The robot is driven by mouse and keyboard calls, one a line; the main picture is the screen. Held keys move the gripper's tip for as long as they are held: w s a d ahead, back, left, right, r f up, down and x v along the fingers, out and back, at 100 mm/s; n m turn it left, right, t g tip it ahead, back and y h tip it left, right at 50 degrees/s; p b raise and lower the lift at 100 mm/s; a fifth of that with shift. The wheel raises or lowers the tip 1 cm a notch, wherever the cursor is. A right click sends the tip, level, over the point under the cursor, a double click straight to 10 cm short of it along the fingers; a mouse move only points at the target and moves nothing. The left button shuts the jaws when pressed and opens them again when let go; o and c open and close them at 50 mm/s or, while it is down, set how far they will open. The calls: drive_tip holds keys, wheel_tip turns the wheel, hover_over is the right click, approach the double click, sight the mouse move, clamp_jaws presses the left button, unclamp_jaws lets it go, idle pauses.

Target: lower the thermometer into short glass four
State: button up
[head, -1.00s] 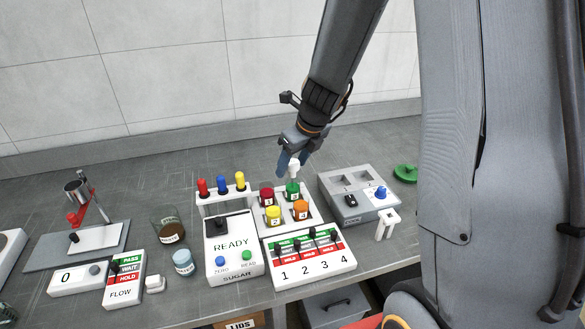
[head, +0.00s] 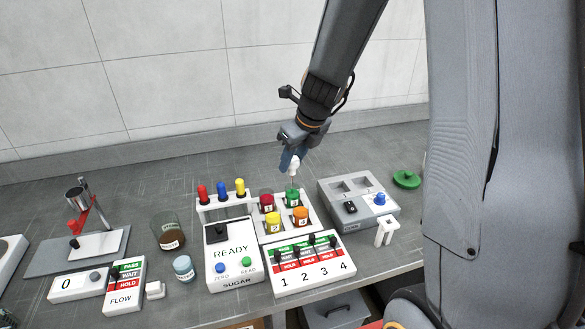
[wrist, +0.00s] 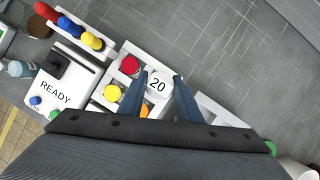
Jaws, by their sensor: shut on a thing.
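My gripper (head: 290,160) is shut on the white head of the thermometer (head: 293,168). In the wrist view the blue fingers (wrist: 163,78) clasp this head (wrist: 158,85), which reads 20. Its thin stem points down at the green short glass (head: 292,195) in the back right of the white rack (head: 314,222). Whether the tip is inside that glass I cannot tell. The orange glass (head: 301,215), whose label looks like 4, stands in front of it. The red glass (head: 266,201) is back left and the yellow glass (head: 273,219) front left.
The panel numbered 1 to 4 (head: 337,274) stands in front of the rack. The READY sugar unit (head: 234,262) and colored-top tubes (head: 221,191) are at left. A grey box with a blue knob (head: 362,212) is close at right. Bare table lies behind the rack.

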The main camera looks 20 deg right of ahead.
wheel_tip(320, 180, up, 7)
drive_tip(key=shift+f, duration=0.2)
wheel_tip(320, 180, up, 10)
drive_tip(key=p, duration=0.7)
drive_tip(key=shift+p, duration=0.3)
idle(0.4)
